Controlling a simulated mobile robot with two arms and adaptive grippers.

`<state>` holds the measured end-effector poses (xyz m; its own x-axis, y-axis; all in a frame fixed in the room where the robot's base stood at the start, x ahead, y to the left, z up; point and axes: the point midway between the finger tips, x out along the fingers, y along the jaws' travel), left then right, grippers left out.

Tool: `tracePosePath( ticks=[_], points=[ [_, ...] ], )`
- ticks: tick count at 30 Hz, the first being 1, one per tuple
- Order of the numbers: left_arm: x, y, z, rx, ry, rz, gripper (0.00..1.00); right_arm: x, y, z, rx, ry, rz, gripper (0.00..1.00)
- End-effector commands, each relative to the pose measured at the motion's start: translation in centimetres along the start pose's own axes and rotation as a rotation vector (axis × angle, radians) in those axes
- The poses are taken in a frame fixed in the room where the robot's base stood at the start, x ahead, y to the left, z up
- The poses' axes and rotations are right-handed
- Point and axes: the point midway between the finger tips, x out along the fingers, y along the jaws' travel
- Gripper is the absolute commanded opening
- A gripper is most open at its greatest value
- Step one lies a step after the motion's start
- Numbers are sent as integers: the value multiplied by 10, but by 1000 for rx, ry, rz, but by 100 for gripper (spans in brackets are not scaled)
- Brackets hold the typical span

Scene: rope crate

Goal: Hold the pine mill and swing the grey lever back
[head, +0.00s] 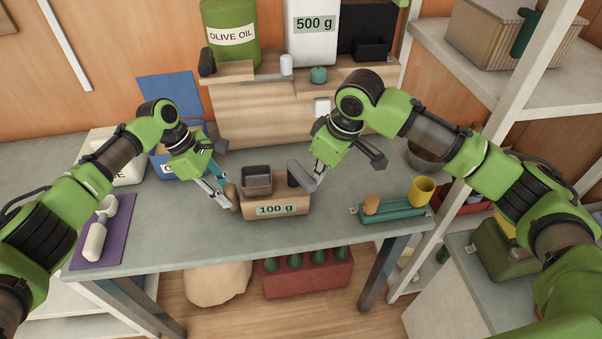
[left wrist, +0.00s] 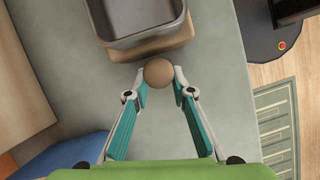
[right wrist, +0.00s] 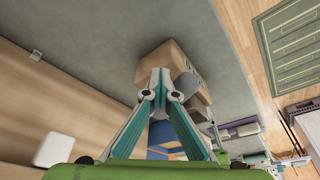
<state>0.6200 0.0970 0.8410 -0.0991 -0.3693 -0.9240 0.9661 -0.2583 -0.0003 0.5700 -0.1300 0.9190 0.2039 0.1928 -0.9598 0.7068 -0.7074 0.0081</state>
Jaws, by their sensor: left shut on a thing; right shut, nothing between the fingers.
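The pine mill (head: 303,209), a wooden block with a "100 g" label, stands on the grey bench. A square metal hopper (head: 257,181) sits on its top. The grey lever (head: 300,174) slants up at the mill's right end, by a dark post. My left gripper (head: 229,200) is shut on a round brown knob (left wrist: 158,72) at the mill's left end. My right gripper (head: 317,181) is shut and empty, close beside the lever; the right wrist view shows its tips in front of the pine block (right wrist: 170,55) and the lever's grey round part (right wrist: 186,86). Whether they touch is unclear.
A teal tray (head: 395,210) with a cork-coloured piece and a yellow cup (head: 422,190) stands to the right. A purple mat (head: 118,232) with a white tool lies at the left. A shelf post (head: 470,150) rises at the bench's right end. Bare bench lies in front of the mill.

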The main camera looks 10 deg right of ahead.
Motion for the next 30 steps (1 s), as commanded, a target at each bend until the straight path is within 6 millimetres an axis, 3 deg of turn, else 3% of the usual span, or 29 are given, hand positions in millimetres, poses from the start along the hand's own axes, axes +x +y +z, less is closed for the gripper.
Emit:
tracePosePath(
  ticks=[9,20,30],
  points=[
    [-1,1,1,-1,-2,2,0,1,-16,-2,-3,2,-3,0],
    [-1,1,1,-1,-2,2,0,0,-14,-2,-1,1,-2,0],
    [-1,1,1,0,-2,2,0,-14,-13,-6,-1,3,-1,0]
  ],
)
